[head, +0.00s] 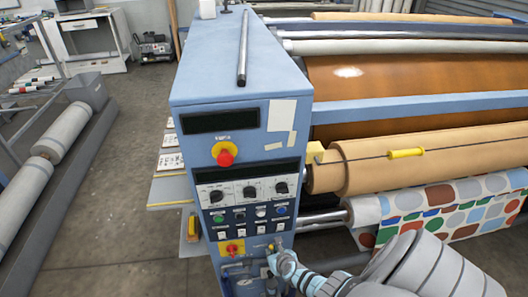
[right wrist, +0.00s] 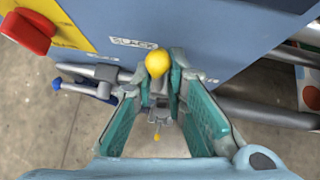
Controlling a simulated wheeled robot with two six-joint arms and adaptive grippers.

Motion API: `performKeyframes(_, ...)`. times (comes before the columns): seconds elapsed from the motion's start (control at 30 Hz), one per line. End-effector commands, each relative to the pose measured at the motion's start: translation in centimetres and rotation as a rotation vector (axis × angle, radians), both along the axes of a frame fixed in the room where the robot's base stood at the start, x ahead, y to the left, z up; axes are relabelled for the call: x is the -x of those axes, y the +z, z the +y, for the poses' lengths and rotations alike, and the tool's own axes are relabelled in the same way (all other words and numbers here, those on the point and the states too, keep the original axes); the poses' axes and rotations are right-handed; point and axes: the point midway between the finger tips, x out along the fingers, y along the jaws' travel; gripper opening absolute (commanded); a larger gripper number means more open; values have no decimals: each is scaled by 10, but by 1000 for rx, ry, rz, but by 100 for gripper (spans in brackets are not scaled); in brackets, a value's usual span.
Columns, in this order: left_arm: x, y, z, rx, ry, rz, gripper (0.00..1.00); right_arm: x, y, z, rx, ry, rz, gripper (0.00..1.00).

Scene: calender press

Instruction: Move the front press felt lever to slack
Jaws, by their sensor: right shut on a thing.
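The front press felt lever ends in a round yellow knob (right wrist: 157,63), seen in the right wrist view between my fingertips. My right gripper (right wrist: 160,77) is shut on this knob. In the head view, my right gripper (head: 277,255) is at the lower right of the blue machine cabinet's front, and the lever is mostly hidden behind it. A label reading "SLACK" (right wrist: 132,43) shows on the blue panel just beyond the knob. The lever's shaft is largely hidden by the fingers. My left gripper is not in view.
A red rotary handle (right wrist: 28,31) on a yellow plate and a blue-handled valve (right wrist: 82,88) are close left of the gripper. Patterned fabric (head: 430,210) and rollers lie right of the cabinet (head: 210,75).

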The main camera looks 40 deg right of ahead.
Motion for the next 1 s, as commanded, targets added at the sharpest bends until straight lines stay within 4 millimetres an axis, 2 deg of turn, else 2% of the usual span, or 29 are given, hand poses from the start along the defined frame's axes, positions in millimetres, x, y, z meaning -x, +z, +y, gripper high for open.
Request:
performKeyframes(0.47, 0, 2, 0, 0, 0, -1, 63, 2, -1, -1, 17, 1, 10, 0)
performKeyframes(0.5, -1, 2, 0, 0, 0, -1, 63, 2, -1, -1, 16, 0, 10, 19)
performKeyframes(0.57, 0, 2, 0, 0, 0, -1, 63, 1, 0, 0, 16, 1, 10, 29)
performKeyframes(1.0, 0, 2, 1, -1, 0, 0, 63, 1, 0, -1, 14, -2, 8, 31)
